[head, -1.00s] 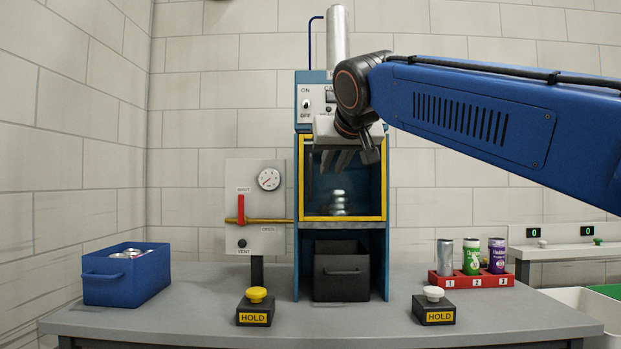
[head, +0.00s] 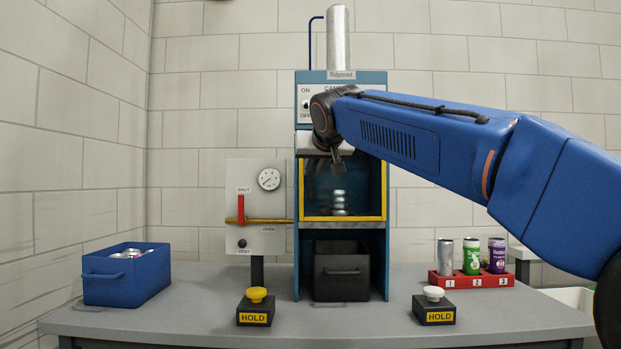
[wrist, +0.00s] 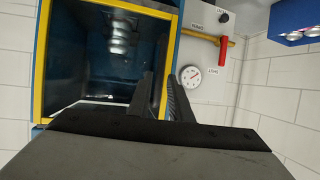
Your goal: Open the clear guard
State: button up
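The clear guard (head: 343,218) is a see-through panel in a yellow frame on the front of the blue press. It looks closed, with a stack of silvery pieces (head: 340,204) visible behind it. In the wrist view, the guard's yellow frame (wrist: 41,60) fills the left half. My gripper (head: 335,163) is in front of the upper left part of the guard. In the wrist view, its two dark fingers (wrist: 162,90) stand a narrow gap apart, near the frame edge on the gauge side. Nothing is clearly held between them, and I cannot tell whether they touch the frame.
A panel with a gauge (head: 269,179) and red lever (head: 241,207) stands left of the press. A black bin (head: 341,271) sits below. Hold buttons (head: 255,306) (head: 433,305), a blue crate (head: 126,283) and a red can rack (head: 471,281) occupy the table.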

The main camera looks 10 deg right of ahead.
aim_at(311, 175)
jog(key=shift+x, duration=3)
jog(key=shift+s, duration=0.1)
grip_shut()
